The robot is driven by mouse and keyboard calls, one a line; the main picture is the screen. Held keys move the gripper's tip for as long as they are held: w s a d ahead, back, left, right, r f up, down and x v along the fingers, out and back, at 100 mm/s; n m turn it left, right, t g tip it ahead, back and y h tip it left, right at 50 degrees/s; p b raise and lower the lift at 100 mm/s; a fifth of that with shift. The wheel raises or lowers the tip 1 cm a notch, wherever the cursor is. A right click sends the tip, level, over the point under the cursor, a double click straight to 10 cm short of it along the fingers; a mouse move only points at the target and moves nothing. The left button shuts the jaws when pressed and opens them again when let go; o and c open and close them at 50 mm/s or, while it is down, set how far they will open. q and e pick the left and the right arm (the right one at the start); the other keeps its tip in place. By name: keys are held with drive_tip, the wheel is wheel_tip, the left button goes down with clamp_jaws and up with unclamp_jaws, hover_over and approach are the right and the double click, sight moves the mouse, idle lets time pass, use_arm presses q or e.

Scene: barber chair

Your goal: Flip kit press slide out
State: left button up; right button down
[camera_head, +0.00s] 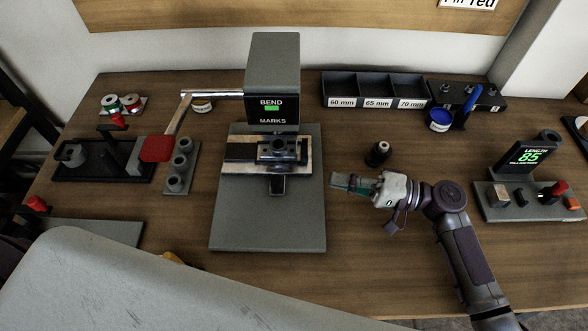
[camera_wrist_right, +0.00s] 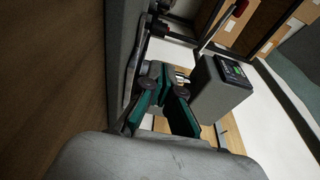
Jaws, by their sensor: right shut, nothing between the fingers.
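The grey press (camera_head: 273,75) stands in the middle of the table on a flat grey base plate (camera_head: 240,225). Its front reads BEND MARKS beside a small green display. Below the head, a metal slide (camera_head: 240,152) with a dark block (camera_head: 278,147) lies across the base, a dark tab (camera_head: 278,186) in front. My right gripper (camera_head: 338,183) is shut and empty, just right of the base plate, pointing left toward it and not touching the slide. In the right wrist view, my teal fingers (camera_wrist_right: 163,98) show with the press head (camera_wrist_right: 222,90) beyond. My left gripper is not seen.
A small black knobbed piece (camera_head: 377,154) stands just behind my right gripper. Labelled bins (camera_head: 372,91) are at the back right, a LENGTH readout (camera_head: 527,157) at the right.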

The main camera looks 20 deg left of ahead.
drive_tip(key=a+p, duration=0.1)
drive_tip(key=a, duration=0.7)
drive_tip(key=shift+s+a+p, duration=0.1)
drive_tip(key=shift+a+p, duration=0.2)
drive_tip(key=shift+p, duration=0.05)
drive_tip(key=shift+a, duration=0.7)
drive_tip(key=shift+s, duration=0.15)
drive_tip(key=s+d, duration=0.1)
drive_tip(key=s, duration=0.2)
drive_tip(key=s+d+p, duration=0.1)
drive_tip(key=s, duration=0.3)
drive_tip(key=s+d, duration=0.1)
drive_tip(key=s, duration=0.3)
drive_tip(key=shift+s+d, duration=0.1)
drive_tip(key=shift+s, duration=0.4)
drive_tip(key=shift+f, duration=0.1)
